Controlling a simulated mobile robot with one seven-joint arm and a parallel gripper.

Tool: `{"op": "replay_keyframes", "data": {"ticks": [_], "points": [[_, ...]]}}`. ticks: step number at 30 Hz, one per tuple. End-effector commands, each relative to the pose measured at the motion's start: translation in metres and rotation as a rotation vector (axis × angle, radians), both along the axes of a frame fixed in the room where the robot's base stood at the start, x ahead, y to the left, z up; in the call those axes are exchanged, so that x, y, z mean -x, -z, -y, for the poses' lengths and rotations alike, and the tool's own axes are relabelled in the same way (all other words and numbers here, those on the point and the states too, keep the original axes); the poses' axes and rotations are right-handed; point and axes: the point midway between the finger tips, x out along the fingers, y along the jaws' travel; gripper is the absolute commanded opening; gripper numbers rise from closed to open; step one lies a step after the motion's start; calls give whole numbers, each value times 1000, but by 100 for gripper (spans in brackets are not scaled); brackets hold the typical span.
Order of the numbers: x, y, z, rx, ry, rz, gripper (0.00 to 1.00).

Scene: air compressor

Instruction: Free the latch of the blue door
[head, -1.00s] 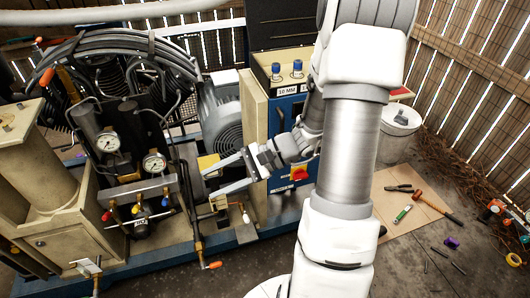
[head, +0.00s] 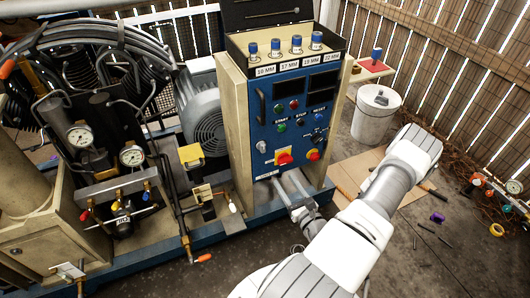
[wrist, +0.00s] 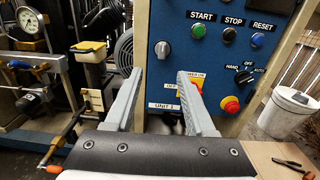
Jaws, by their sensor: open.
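The blue door (head: 294,128) is the front of the beige control cabinet and appears closed. It carries buttons, a dark vertical handle (head: 262,108) near its left edge, and a red-and-yellow rotary switch (head: 284,157). My gripper (head: 288,180) is open and empty, low in front of the door and below the switch in the head view. In the wrist view, my gripper's fingers (wrist: 160,80) point at the lower door. The right fingertip partly covers the red-and-yellow switch (wrist: 190,88); contact cannot be told. I cannot tell which part is the latch.
Labelled blue-topped sockets (head: 288,46) stand on the cabinet top. Compressor hoses and gauges (head: 132,156) are at left. A white bucket (head: 375,112) stands right of the cabinet. Tools lie on the floor at right.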

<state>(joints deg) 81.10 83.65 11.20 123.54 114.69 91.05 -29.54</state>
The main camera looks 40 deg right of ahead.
Motion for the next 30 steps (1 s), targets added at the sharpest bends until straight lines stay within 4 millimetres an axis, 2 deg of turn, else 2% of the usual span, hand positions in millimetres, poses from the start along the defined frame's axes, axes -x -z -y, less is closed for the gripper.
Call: {"op": "replay_keyframes", "data": {"ticks": [4, 8, 24, 30], "points": [[-2, 6, 5, -9, 28, -3, 55], [-18, 6, 8, -7, 24, -2, 55], [-130, 6, 34, -7, 22, -2, 55], [-157, 6, 41, -6, 22, -3, 55]]}}
